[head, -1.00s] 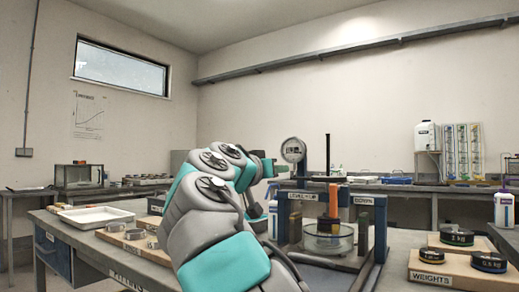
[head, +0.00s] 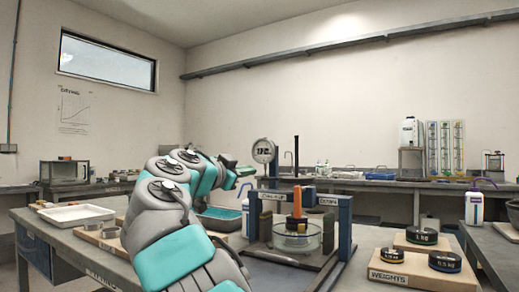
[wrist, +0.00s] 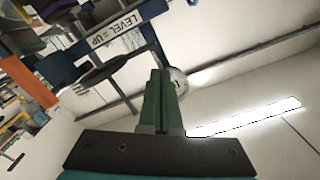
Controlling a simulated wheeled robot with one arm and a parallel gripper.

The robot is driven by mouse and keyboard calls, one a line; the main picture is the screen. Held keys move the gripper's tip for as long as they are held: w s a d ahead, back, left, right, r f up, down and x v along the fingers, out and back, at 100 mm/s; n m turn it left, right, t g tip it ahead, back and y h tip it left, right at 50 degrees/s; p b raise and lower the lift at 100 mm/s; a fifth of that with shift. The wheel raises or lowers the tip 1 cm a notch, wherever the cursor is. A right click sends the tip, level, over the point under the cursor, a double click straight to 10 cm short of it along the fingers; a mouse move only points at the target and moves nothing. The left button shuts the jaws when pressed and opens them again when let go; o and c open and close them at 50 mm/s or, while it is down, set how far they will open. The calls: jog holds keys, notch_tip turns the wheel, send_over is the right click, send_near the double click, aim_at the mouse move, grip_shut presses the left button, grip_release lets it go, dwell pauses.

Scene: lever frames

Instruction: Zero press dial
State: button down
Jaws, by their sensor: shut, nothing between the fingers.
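My gripper (head: 254,171) is at the end of my raised arm, just below and left of the dial in the head view; the gap in depth is unclear. In the wrist view my gripper's green fingers (wrist: 160,78) are shut together and empty. The dial (wrist: 179,82) shows beyond the fingertips, partly hidden by them. Contact cannot be told.
The press holds an orange-handled plunger (head: 297,203) over a clear round vessel (head: 297,240). A "LEVEL = UP" label (wrist: 115,30) is on the frame. Black weights (head: 445,261) sit on a board at right. A white tray (head: 76,215) lies at left.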

aim_at(263, 151)
jog(key=shift+p+x, duration=0.3)
jog(key=shift+x, duration=2.05)
jog(key=shift+r, duration=0.35)
